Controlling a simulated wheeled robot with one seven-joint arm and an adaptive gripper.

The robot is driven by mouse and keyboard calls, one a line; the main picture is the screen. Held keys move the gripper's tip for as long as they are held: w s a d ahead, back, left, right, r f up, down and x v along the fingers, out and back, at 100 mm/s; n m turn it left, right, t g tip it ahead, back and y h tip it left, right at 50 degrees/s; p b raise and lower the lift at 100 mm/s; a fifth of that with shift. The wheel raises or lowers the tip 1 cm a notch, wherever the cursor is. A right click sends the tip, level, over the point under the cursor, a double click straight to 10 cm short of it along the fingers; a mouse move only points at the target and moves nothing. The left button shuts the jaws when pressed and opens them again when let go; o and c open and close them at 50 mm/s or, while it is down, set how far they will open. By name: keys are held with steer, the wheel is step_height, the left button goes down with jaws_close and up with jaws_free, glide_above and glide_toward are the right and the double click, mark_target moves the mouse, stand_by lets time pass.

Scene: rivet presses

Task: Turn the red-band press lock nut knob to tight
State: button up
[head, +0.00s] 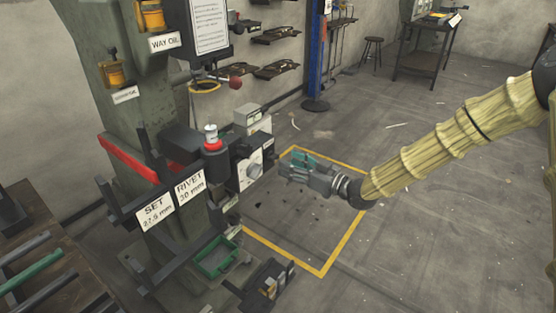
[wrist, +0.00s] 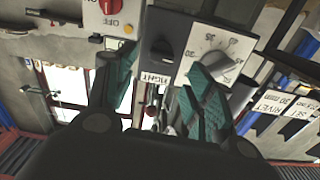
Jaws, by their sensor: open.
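The red-band press (head: 125,158) stands at the left in the head view, with a red band across its column. Its control box carries a white dial plate with a grey knob (head: 254,171). In the wrist view, a black knob (wrist: 162,48) sits beside the numbered dial plate (wrist: 215,45), above a partly hidden label (wrist: 155,79) that seems to read TIGHT. I take this black knob as the lock nut knob. My gripper (head: 287,164) is open beside the control box. In the wrist view its teal fingers straddle the black knob's line; contact cannot be told.
A red OFF switch (wrist: 107,7) is at the wrist view's top. Signs for SET (head: 156,211) and RIVET (head: 190,187) hang on the press front. A green tray (head: 216,257) lies below. The floor inside the yellow outline (head: 340,247) looks mostly clear.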

mark_target(277, 157)
steer(key=shift+x, duration=2.7)
steer(key=c, duration=1)
